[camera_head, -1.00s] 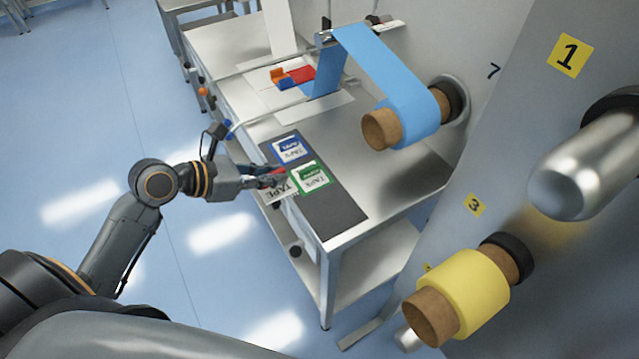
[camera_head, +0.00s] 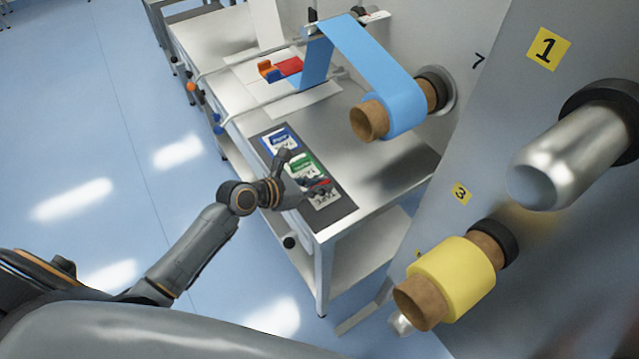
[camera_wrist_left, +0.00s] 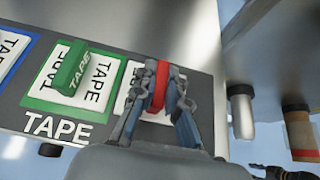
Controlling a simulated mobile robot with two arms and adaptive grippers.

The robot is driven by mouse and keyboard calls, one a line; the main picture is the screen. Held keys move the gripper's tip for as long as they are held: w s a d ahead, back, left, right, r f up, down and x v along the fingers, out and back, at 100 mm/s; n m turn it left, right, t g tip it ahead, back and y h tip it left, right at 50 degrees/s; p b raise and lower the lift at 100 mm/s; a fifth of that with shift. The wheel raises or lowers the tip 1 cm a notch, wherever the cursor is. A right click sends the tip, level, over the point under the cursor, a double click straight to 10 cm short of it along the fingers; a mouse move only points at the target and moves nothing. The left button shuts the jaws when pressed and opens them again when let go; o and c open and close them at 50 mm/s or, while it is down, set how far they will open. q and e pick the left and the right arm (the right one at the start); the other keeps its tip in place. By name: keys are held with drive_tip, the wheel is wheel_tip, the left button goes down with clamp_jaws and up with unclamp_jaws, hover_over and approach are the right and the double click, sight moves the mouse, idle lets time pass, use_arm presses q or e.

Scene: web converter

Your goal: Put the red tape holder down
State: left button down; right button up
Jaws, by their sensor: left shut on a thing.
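The red tape holder (camera_wrist_left: 161,84) sits between the fingers of my left gripper (camera_wrist_left: 162,98) in the left wrist view, and the gripper is shut on it. In the head view my left gripper (camera_head: 317,185) is at the near end of the dark strip (camera_head: 342,208), over the last card place. Only a little of the red tape holder (camera_head: 323,183) shows there. Below it is a white patch with black lettering (camera_wrist_left: 124,100), partly hidden by the fingers. I cannot tell whether the holder touches the surface.
A green tape holder (camera_wrist_left: 71,71) lies on a green-framed TAPE card (camera_wrist_left: 103,103) beside my gripper. A blue-framed card (camera_head: 278,139) is farther along. A blue roll (camera_head: 408,110) hangs above the table, and a yellow roll (camera_head: 455,278) is at the right.

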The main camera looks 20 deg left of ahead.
use_arm(q)
drive_tip(key=shift+f, duration=0.2)
use_arm(e)
drive_tip(key=shift+a, duration=0.15)
use_arm(q)
drive_tip(key=c, duration=1.4)
unclamp_jaws()
use_arm(e)
drive_tip(key=shift+s+a, duration=0.1)
drive_tip(key=shift+a, duration=0.1)
